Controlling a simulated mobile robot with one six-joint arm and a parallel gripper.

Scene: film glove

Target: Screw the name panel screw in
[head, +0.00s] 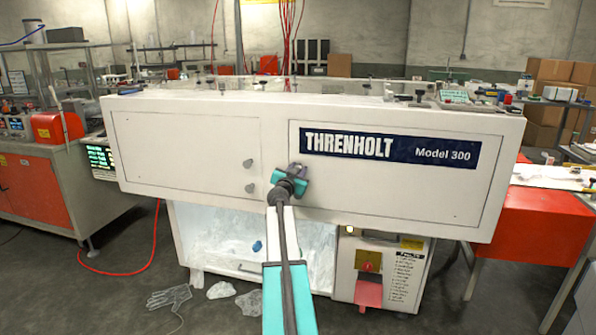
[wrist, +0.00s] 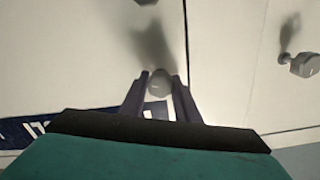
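The name panel (head: 480,195) is a white front panel with a dark blue THRENHOLT Model 300 sign (head: 390,147). In the wrist view a pale round screw head (wrist: 159,82) lies between the two purple-grey fingertips (wrist: 160,76). The fingers flank it closely. I cannot tell whether they press on it. In the head view my gripper hides this screw. How deep it sits is hidden.
Crumpled clear film (head: 170,297) lies on the floor below.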

